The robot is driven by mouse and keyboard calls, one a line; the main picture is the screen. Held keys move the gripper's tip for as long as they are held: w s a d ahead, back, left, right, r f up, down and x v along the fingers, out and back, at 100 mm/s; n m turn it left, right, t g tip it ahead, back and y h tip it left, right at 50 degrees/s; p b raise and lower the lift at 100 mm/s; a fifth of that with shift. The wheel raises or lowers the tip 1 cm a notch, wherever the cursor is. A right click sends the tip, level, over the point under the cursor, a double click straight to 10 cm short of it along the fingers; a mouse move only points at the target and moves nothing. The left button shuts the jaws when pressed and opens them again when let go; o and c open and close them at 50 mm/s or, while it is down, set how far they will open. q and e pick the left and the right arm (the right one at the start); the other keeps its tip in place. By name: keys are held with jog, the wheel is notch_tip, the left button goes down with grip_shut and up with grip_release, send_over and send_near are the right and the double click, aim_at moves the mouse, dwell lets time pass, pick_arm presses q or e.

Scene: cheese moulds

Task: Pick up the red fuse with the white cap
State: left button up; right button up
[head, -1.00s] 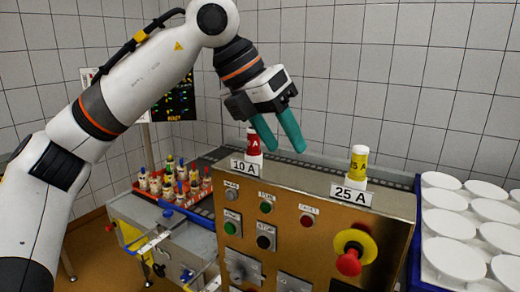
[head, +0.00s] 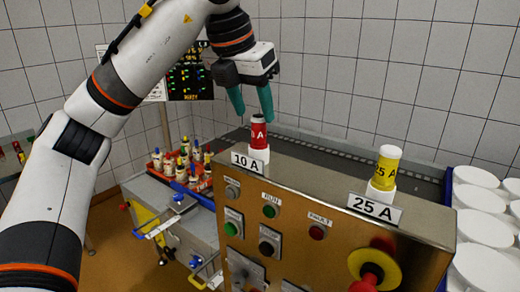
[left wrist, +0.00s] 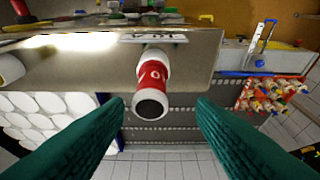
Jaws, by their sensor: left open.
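The red fuse (head: 259,133) with a white cap (head: 258,118) stands upright in a white holder behind the "10 A" label (head: 247,163) on the machine's top. My left gripper (head: 254,116) is open, with its teal fingers pointing down close to the fuse's top. In the left wrist view, the red fuse (left wrist: 153,73) shows end-on between the two fingers, with a gap on each side. Its near end looks dark there. The left gripper (left wrist: 160,103) holds nothing. My right gripper is not in view.
A yellow fuse (head: 387,168) stands behind the "25 A" label (head: 375,207). The panel front has buttons and a red emergency knob (head: 368,282). White moulds (head: 478,200) lie at right. A red tray with several bottles (head: 200,182) is at left. A tiled wall stands behind.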

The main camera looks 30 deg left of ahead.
aim_at(258, 117)
pick_arm(q)
jog(key=shift+w+d+f+p, duration=0.1)
jog(key=shift+d+f+p, duration=0.2)
jog(key=shift+f+p, duration=0.35)
jog(key=x, duration=0.2)
jog(key=shift+d+f+p, duration=0.1)
jog(key=shift+f+p, duration=0.15)
jog(key=shift+p, duration=0.15)
jog(key=shift+w+f, duration=0.35)
jog(key=shift+f, duration=0.15)
jog(key=shift+s+r, duration=0.1)
jog(key=c, duration=1.1)
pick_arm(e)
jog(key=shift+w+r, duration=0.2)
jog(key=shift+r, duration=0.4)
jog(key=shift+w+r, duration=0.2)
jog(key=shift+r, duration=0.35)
